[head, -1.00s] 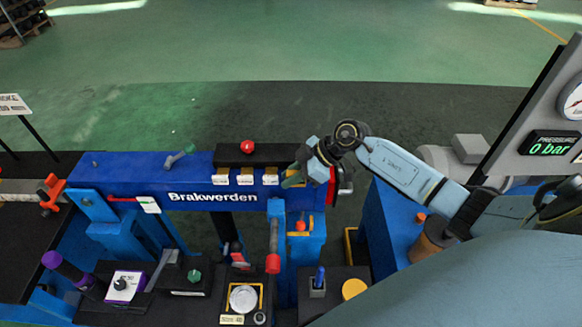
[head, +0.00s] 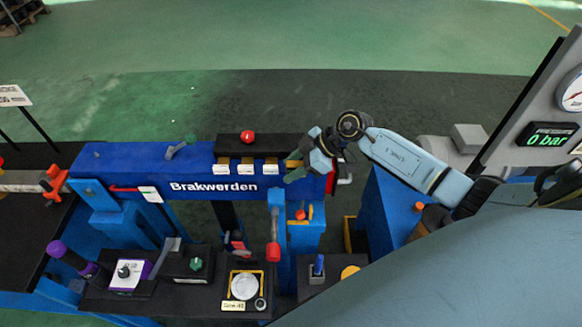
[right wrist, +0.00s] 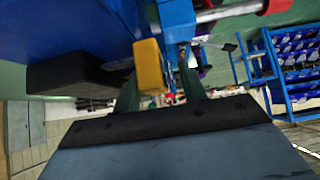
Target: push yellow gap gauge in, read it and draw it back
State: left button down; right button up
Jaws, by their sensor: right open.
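A yellow block (right wrist: 150,66), which looks like the gap gauge, shows between the fingers of my right gripper (right wrist: 160,88) in the right wrist view. The gripper is open around it, with a finger on each side; I cannot tell whether either touches. In the head view a small yellow piece (head: 292,163) shows beside my right gripper (head: 291,170), at the right end of the blue beam marked Brakwerden (head: 213,187). The gripper and arm hide part of that end. My left gripper is not in view.
A black block with a red knob (head: 247,138) sits on the beam. A red-tipped lever (head: 273,251) and a dial in a yellow frame (head: 244,286) are below. A blue stand (head: 390,225) is at right. The pressure display (head: 546,137) reads 0 bar.

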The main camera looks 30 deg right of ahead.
jog(key=v, duration=1.2)
jog(key=shift+d+r, duration=0.2)
jog(key=shift+r, duration=0.05)
jog(key=shift+s, duration=0.2)
